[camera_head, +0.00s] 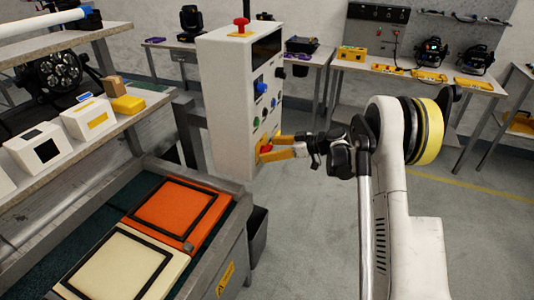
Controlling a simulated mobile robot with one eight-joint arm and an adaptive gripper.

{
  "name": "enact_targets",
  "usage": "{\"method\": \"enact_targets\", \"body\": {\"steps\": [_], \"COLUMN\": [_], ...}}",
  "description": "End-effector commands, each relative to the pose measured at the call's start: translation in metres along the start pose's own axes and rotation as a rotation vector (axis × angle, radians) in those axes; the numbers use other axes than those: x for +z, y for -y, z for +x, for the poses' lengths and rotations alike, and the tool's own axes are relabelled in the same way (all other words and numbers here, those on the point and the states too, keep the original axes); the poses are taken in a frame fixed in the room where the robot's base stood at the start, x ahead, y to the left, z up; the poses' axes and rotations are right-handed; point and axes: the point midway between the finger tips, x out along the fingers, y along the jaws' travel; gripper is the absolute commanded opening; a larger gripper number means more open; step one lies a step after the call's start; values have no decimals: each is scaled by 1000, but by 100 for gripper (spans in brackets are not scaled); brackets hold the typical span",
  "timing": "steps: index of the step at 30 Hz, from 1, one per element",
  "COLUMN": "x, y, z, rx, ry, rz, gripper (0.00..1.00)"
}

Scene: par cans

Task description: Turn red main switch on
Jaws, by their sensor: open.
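The white control cabinet (222,95) stands upright in the middle of the view. A red switch (265,149) sits low on its right-hand face, against a yellow plate. My gripper (268,148) is open, with its orange-yellow fingers at the red switch, one above and one below it. I cannot tell whether the fingers touch it. Part of the switch is hidden by the fingers, and its on or off position cannot be read. A blue knob (261,87) and small buttons are higher on the same face. A red mushroom button (241,22) is on top.
A conveyor with an orange panel (178,208) and a cream panel (118,268) lies at the lower left. A shelf (90,139) with small boxes stands above it. A workbench (400,72) with stage lights is at the back right. The floor (300,240) beside the cabinet is clear.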

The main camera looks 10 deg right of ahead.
Motion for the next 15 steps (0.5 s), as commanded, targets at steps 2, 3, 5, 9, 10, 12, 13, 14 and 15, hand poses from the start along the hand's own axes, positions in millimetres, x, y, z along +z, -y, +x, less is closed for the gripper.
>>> {"method": "enact_targets", "body": {"steps": [2, 3, 5, 9, 10, 12, 13, 14, 15], "x": [1, 0, 0, -1, -1, -1, -1, -1, -1], "y": [0, 0, 0, 0, 0, 0, 0, 0, 0], "z": [8, 10, 11, 12, 12, 12, 12, 12, 12], "rx": [-2, -1, -1, 0, 0, 0, 0, 0, 0], "ry": [0, 0, 0, 0, 0, 0, 0, 0, 0], "rz": [0, 0, 0, 1, 1, 1, 1, 0, 0], "gripper": [81, 81, 81, 81, 81, 81, 73, 64, 51]}}
